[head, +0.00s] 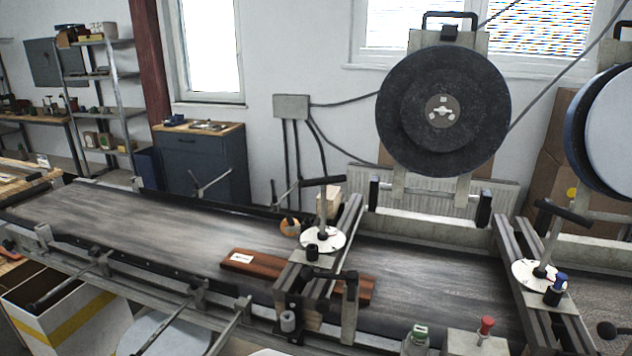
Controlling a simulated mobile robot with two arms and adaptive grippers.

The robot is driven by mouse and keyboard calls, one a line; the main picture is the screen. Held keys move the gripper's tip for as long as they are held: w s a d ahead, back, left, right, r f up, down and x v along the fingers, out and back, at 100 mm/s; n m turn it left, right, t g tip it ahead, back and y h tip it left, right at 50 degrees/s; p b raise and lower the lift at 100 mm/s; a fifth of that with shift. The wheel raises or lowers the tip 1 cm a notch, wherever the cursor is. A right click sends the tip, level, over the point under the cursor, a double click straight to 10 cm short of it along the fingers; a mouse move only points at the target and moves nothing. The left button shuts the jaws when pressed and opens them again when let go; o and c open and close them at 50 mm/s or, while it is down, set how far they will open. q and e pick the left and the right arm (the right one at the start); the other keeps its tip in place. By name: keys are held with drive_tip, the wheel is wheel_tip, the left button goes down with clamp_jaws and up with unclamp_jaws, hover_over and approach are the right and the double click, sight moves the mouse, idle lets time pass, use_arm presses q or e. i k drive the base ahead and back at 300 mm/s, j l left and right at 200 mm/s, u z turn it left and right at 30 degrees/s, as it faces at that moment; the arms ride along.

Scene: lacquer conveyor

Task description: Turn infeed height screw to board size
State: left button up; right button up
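A height screw (323,217) with a dark crank handle stands upright over a white round dial (335,241). It sits on a metal crossbeam (349,226) that spans the conveyor. A reddish-brown board (268,268) with a white label (240,259) lies on the belt. It passes beneath the crossbeam, and its far end shows on the right side. The dial markings are too small to read. A second similar screw (551,238) with its own white dial (530,272) stands on another crossbeam at the right. Neither of my grippers shows.
The dark conveyor belt (130,220) runs from the left to the right. A large black disc (443,111) stands behind it. A white box with a yellow stripe (75,325) is at lower left.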

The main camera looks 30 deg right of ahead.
sight(323, 235)
drive_tip(key=i+j, duration=0.15)
drive_tip(key=j, duration=0.2)
drive_tip(key=i+j+z, duration=0.15)
drive_tip(key=i+j, duration=0.2)
drive_tip(key=j, duration=0.3)
